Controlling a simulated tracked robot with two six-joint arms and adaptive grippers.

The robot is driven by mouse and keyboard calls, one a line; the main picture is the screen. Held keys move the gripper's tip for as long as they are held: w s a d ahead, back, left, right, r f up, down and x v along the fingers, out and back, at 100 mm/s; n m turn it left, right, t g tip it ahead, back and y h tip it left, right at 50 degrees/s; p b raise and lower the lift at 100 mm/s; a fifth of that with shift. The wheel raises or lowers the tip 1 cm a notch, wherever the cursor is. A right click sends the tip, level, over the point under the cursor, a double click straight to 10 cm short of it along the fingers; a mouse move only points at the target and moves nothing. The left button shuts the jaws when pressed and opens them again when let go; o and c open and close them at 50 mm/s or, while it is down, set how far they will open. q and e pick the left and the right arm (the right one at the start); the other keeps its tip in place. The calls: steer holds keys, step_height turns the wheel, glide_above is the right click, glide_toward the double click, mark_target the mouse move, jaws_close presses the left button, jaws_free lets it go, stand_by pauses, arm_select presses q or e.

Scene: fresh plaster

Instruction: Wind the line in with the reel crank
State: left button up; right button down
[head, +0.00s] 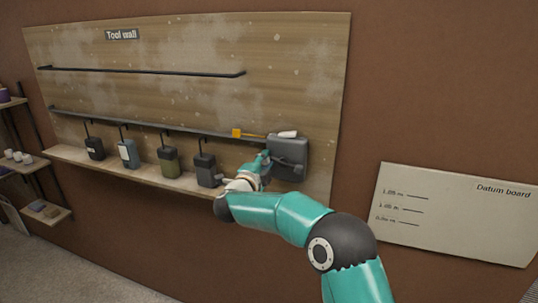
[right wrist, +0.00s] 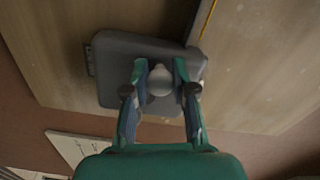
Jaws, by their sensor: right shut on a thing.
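The reel (head: 290,155) is a dark grey box fixed at the lower right of the tool wall. An orange tag (head: 236,133) shows just left of it, with a short yellow line (head: 252,135) running from it to the reel; the line also shows in the right wrist view (right wrist: 208,18). My right gripper (head: 264,156) is at the reel's front. In the right wrist view its fingers (right wrist: 160,80) are shut on a pale grey rounded crank knob (right wrist: 160,78). The rest of the crank is mostly hidden by the gripper. My left gripper is not in view.
Several dark tool cases (head: 168,161) hang left of the reel, above a narrow wooden ledge (head: 75,157). Black rails (head: 140,71) cross the tool wall (head: 290,60). A datum board (head: 455,215) is at right, and shelves (head: 20,160) stand at far left.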

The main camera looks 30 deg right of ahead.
steer(key=n, duration=0.1)
steer(key=n+p, duration=0.1)
steer(key=n, duration=0.1)
steer(key=shift+f+n, duration=0.3)
steer(key=shift+f, duration=0.05)
steer(key=shift+d+f+n+p, duration=0.1)
steer(key=shift+f+n+p, duration=0.2)
steer(key=shift+n, duration=0.6)
steer(key=shift+f+n+p, duration=0.15)
steer(key=shift+f+n, duration=0.15)
steer(key=shift+n, duration=0.6)
steer(key=c, duration=1.2)
jaws_free()
steer(key=shift+f, duration=0.1)
steer(key=shift+o, duration=1.4)
steer(key=shift+f, duration=0.2)
